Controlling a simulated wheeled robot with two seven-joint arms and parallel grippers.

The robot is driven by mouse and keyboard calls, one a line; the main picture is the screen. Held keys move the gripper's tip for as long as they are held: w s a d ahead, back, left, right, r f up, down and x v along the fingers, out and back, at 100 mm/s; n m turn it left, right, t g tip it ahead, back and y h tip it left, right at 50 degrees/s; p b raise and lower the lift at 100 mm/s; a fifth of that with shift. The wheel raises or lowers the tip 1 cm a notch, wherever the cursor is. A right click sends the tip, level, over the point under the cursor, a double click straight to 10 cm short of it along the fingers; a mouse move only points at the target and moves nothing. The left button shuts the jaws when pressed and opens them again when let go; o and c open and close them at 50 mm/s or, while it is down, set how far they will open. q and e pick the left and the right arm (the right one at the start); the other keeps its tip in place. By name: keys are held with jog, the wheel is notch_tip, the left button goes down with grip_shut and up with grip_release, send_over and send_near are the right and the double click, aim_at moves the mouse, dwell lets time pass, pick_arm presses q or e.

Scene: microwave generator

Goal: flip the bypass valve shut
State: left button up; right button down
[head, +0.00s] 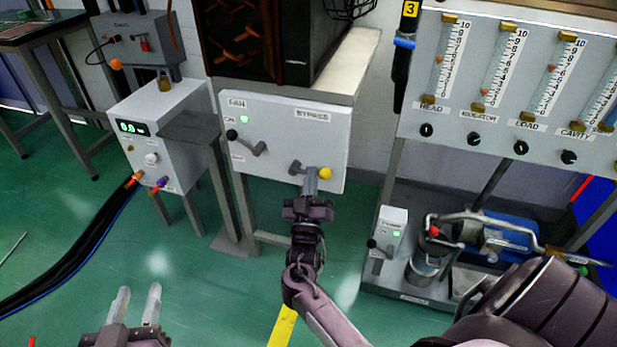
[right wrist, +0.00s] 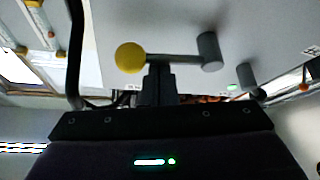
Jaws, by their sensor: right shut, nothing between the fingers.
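The bypass valve is a grey lever with a yellow ball knob (head: 325,173) on the white panel box (head: 275,150), under the label "BYPASS". The lever lies roughly horizontal, its pivot at the left and the ball at the right. In the right wrist view the yellow ball (right wrist: 131,57) is left of the grey pivot (right wrist: 209,50). My right gripper (head: 311,178) is shut and empty, its tips at the lever between pivot and ball. The tips (right wrist: 159,72) overlap the lever in the wrist view; contact is unclear. My left gripper (head: 137,303) is open and empty, low at the left.
A second lever with a black knob (head: 232,134) sits left on the same panel. A flowmeter panel (head: 490,140) stands at the right, above a pump (head: 510,240). A white display box (head: 150,145) with cables is left. Green floor (head: 200,290) lies open in front.

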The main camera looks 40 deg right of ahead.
pick_arm(q)
jog(key=shift+r, duration=0.3)
pick_arm(e)
jog(key=shift+f, duration=0.45)
